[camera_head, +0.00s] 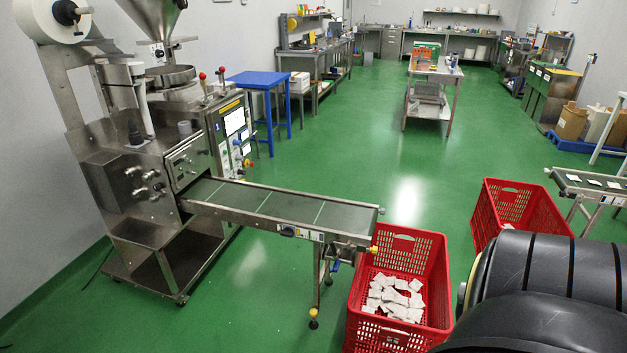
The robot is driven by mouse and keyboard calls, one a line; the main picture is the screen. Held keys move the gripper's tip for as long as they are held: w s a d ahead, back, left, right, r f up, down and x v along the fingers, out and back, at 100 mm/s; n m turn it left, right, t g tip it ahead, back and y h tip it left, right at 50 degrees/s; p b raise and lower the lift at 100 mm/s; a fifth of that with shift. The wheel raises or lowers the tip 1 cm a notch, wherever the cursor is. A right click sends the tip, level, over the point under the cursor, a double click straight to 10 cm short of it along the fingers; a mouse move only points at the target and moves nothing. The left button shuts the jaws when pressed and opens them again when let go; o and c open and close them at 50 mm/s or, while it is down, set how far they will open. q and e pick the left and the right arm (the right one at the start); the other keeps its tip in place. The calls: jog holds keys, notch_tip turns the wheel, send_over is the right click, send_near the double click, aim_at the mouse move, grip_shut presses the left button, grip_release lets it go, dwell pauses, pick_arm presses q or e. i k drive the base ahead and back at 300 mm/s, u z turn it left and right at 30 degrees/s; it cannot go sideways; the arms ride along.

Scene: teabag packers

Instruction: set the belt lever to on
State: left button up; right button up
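The packing machine (150,180) stands at the left, with a dark conveyor belt (280,205) running out of it to the right. A small dark control (288,231) sits on the belt's front side rail beside white labels; it is too small to tell its setting. Two red-knobbed levers (202,77) stand up on top of the machine, and I cannot tell which part is the belt lever. The belt looks empty. A large black rounded part at the lower right is probably my own arm. Neither gripper is in view.
A red crate (434,262) with white teabags stands below the belt's end. Another red crate (545,206) and a second conveyor (583,193) are at the right. A blue table (257,78) stands behind the machine. Green floor is clear in the middle.

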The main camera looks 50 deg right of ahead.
aim_at(336, 253)
jog(key=i, duration=4.1)
jog(key=z, duration=4.45)
jog(key=i, duration=0.2)
jog(key=z, duration=0.2)
